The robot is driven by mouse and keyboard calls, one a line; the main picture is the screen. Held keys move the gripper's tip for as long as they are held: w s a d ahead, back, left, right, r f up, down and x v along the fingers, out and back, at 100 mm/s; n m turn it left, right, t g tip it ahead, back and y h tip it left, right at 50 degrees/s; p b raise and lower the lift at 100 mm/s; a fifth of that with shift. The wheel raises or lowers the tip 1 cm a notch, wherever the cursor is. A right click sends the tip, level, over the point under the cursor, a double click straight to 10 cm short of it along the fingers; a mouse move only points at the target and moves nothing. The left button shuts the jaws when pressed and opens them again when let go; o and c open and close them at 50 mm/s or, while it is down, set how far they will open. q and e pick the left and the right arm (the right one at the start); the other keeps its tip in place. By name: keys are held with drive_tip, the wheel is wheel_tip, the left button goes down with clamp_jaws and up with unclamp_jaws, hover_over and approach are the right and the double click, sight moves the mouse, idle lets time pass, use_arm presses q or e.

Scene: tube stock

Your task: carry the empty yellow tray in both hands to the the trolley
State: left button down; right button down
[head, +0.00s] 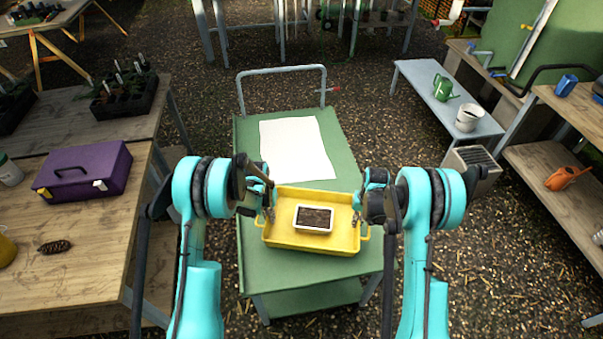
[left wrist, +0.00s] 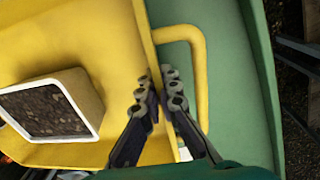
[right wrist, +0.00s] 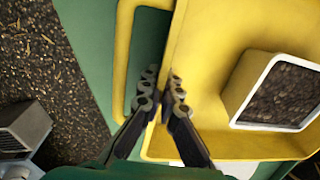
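The yellow tray (head: 285,240) is over the near half of the green trolley top (head: 262,277); I cannot tell whether it touches it. The tray is not empty: a small white container (head: 313,228) of dark soil sits inside. My left gripper (head: 268,208) is at the tray's left side, its fingers closed on either side of the wall beside the handle loop (left wrist: 203,75). My right gripper (head: 360,207) pinches the right wall the same way, beside the other handle loop (right wrist: 122,50). The tray looks about level.
A white sheet (head: 296,148) lies on the trolley's far half, before its push bar (head: 282,69). A wooden table with a purple toolbox (head: 84,174) stands left. A low bench with a green watering can (head: 443,88) stands right. A grey box (head: 471,168) is right of my right arm.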

use_arm(q)
drive_tip(key=shift+s+r, duration=0.1)
drive_tip(key=shift+r, duration=0.05)
use_arm(e)
drive_tip(key=shift+s+r, duration=0.1)
drive_tip(key=shift+r, duration=0.05)
